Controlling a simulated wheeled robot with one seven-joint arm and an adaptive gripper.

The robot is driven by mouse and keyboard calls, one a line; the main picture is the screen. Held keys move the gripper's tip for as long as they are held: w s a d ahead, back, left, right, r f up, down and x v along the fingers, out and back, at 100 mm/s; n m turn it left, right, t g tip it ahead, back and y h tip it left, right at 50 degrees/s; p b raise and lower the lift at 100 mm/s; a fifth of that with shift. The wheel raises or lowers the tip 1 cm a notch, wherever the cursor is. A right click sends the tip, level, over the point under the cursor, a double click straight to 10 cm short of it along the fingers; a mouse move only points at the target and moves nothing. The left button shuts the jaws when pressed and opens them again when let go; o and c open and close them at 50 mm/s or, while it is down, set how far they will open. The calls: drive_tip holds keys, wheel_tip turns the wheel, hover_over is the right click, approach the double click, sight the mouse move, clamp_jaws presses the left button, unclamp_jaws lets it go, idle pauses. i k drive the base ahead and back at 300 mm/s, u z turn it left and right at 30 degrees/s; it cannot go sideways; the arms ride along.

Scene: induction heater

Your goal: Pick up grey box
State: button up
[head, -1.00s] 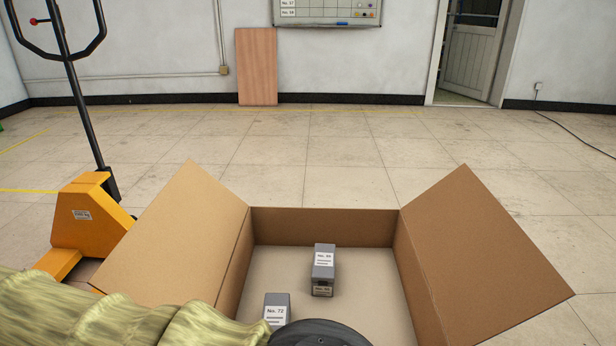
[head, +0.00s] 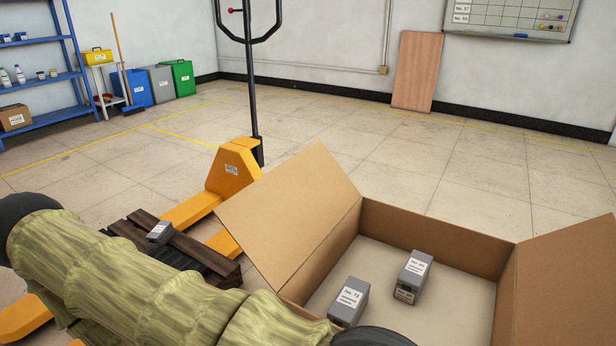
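One grey box (head: 349,301) with a white label reading No. 72 stands inside the open cardboard box (head: 436,221), near its left wall. A second grey box (head: 414,277) with a white label stands in it farther back and to the right. A third grey box (head: 159,233) sits on a dark wooden pallet (head: 226,270) to the left, just behind my arm. My arm in its olive sleeve crosses the lower left and bottom of the head view. My gripper is not visible.
A yellow pallet jack (head: 233,170) stands left of the cardboard box, its forks at the pallet. Blue shelves (head: 45,85) and blue, grey and green bins (head: 178,78) line the back left. The floor beyond is clear.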

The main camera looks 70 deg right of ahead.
sight(349, 305)
drive_tip(key=u, duration=0.75)
drive_tip(key=i, duration=2.05)
drive_tip(key=z, duration=4.7)
drive_tip(key=i, duration=1)
drive_tip(key=u, duration=0.05)
